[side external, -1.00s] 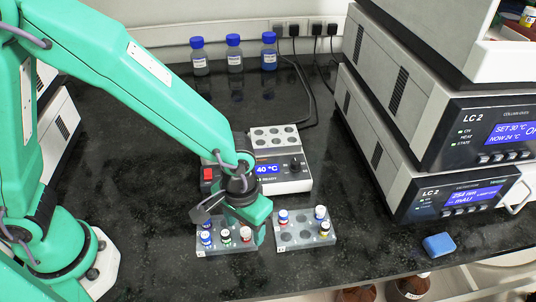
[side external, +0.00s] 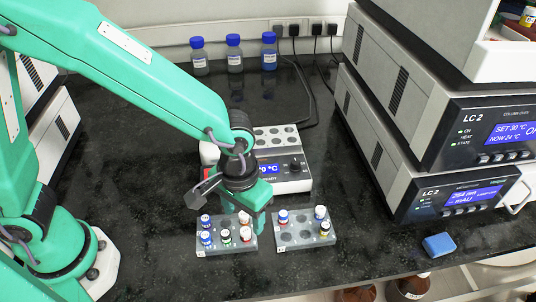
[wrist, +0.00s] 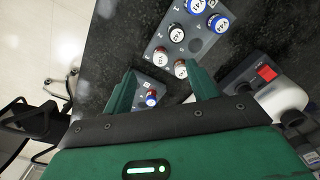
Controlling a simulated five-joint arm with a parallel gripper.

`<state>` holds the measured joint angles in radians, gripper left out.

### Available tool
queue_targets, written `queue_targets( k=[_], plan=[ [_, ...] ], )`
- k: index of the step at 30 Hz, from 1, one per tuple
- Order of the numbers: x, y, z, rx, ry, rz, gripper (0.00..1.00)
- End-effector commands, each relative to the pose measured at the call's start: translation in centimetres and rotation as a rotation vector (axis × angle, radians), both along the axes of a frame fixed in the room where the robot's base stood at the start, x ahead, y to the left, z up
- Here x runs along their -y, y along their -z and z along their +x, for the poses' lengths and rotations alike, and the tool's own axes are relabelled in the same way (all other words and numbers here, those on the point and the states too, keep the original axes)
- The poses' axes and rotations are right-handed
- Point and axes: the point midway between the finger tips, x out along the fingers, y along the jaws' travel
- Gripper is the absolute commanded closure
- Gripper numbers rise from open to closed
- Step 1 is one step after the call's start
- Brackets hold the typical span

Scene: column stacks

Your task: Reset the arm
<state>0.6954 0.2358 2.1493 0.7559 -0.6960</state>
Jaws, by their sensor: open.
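My gripper (side external: 259,224) is open and hangs above the right part of the left vial rack (side external: 216,249), with nothing visible between its fingers. In the wrist view, the two green fingers (wrist: 161,84) are spread apart, with vials and racks below them.
A heater block (side external: 290,180) with a display stands behind the racks. Three blue-capped bottles (side external: 234,55) stand at the back wall. Stacked LC instruments (side external: 430,150) fill the right. A blue block (side external: 438,245) lies near the front edge. Dark bench is clear at front centre.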

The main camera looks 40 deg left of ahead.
Motion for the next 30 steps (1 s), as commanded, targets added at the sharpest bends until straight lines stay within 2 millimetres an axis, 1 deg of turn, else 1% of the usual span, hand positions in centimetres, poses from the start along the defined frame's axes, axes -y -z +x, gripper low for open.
queue_targets(
  k=[3, 9, 30],
  plan=[
    [0.01, -0.53, 0.02, 0.001, 0.0, -0.001, 0.42],
    [0.0, -0.99, 0.0, 0.0, 0.0, 0.0, 0.42],
    [-0.02, -0.99, -0.02, -0.001, 0.0, 0.0, 0.42]
  ],
)
